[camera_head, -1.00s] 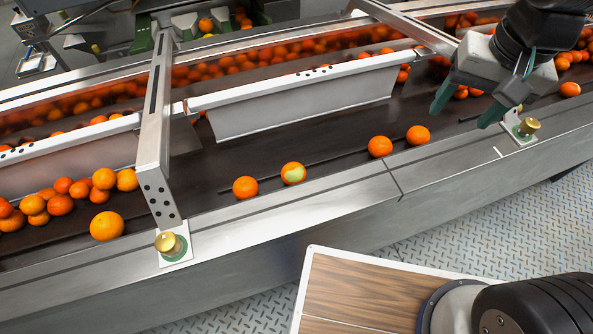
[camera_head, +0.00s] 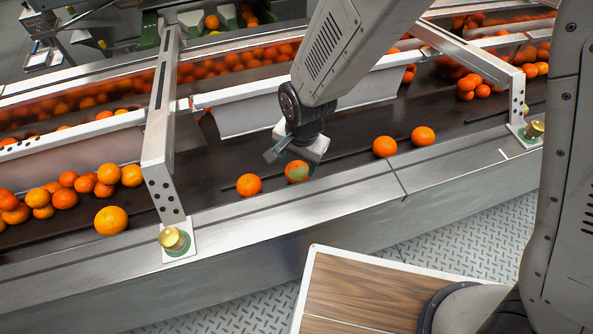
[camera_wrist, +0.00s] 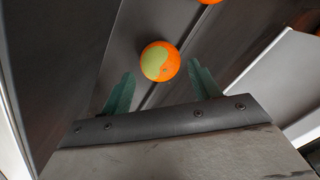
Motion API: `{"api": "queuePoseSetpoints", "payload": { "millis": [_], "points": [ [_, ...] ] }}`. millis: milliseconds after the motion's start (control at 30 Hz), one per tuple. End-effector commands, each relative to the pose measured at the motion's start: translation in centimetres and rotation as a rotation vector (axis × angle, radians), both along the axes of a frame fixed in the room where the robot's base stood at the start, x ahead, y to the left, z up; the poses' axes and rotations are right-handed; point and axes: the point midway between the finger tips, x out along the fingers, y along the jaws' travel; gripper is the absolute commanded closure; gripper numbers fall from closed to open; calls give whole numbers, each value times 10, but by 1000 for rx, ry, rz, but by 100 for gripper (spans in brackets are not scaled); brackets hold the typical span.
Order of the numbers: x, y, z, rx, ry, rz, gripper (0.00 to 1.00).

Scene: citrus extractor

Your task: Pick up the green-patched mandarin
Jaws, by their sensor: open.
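The green-patched mandarin (camera_head: 295,170) is orange with a pale green patch and sits on the dark conveyor belt, near the metal front edge. In the wrist view the mandarin (camera_wrist: 160,62) lies just beyond the fingertips, centred between them. My gripper (camera_head: 286,160) is over the belt at the mandarin, and partly covers it in the head view. In the wrist view my gripper (camera_wrist: 158,85) has its two green fingers spread apart, with nothing between them.
A plain mandarin (camera_head: 249,185) sits close to the left, and two more (camera_head: 385,147) lie to the right. A metal bracket (camera_head: 160,130) crosses the belt at left. A white guard panel (camera_head: 245,118) stands behind. A mandarin pile (camera_head: 65,195) lies at far left.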

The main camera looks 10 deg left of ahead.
Motion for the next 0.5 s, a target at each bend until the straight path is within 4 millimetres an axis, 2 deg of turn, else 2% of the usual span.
{"api": "queuePoseSetpoints", "payload": {
  "millis": [333,500],
  "points": [
    [7,-1,-46,-3,2,-1,38],
    [8,0,-57,-1,0,0,38]
  ]
}}
